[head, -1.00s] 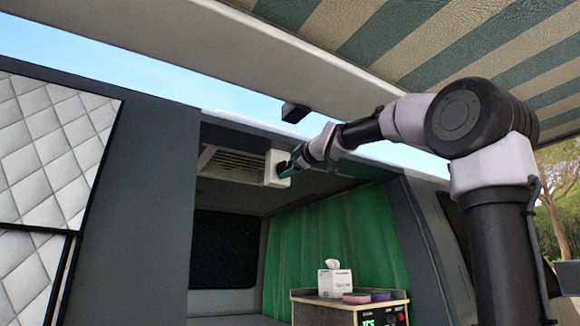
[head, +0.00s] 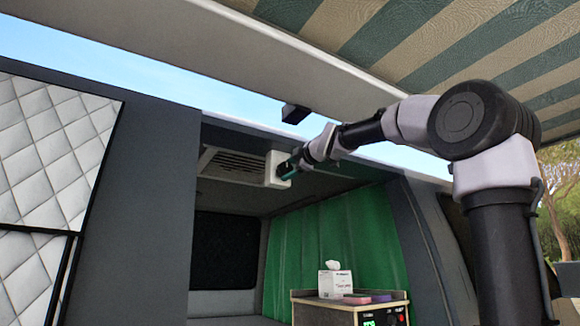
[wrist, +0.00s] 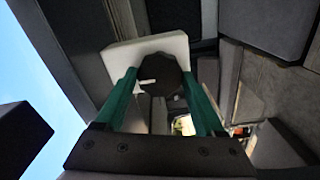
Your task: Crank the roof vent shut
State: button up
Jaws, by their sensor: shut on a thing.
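The roof vent (head: 232,165) is a slatted grille under the van's ceiling. A white crank housing (head: 273,168) sits at its right end; it also shows in the wrist view (wrist: 119,58). A dark round knob (wrist: 160,76) with a white mark stands out from the housing, its mark pointing left in the wrist view. My gripper (wrist: 158,88) has its two green fingers on either side of the knob and is shut on it. In the head view my gripper (head: 288,167) reaches the housing from the right and hides the knob's face.
A cabinet (head: 325,312) below carries a tissue box (head: 335,283) and small pink and purple items. A green curtain (head: 330,240) hangs behind. A striped awning (head: 470,45) and the van's roof edge lie close above my arm.

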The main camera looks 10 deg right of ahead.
jog(key=o, duration=1.4)
jog(key=shift+d+r, duration=0.15)
jog(key=shift+d, duration=0.15)
jog(key=shift+c, duration=0.2)
jog(key=shift+a, duration=0.1)
jog(key=v, duration=1.1)
jog(key=s+f+m+g+h, duration=0.1)
jog(key=s+f+m+g, duration=0.2)
jog(key=f, duration=1.2)
jog(key=s+d+f+m+g+h, duration=0.1)
jog(key=s+f+m+g, duration=0.2)
jog(key=s+f+m, duration=0.6)
jog(key=s+f+m+g+h, duration=0.1)
jog(key=s+f+m+g, duration=0.3)
jog(key=f+m, duration=0.6)
notch_tip(320, 180, down, 11)
jog(key=s, duration=0.2)
jog(key=shift+s+d+m+h, duration=0.2)
jog(key=shift+s+m+h, duration=0.1)
jog(key=shift+s, duration=0.1)
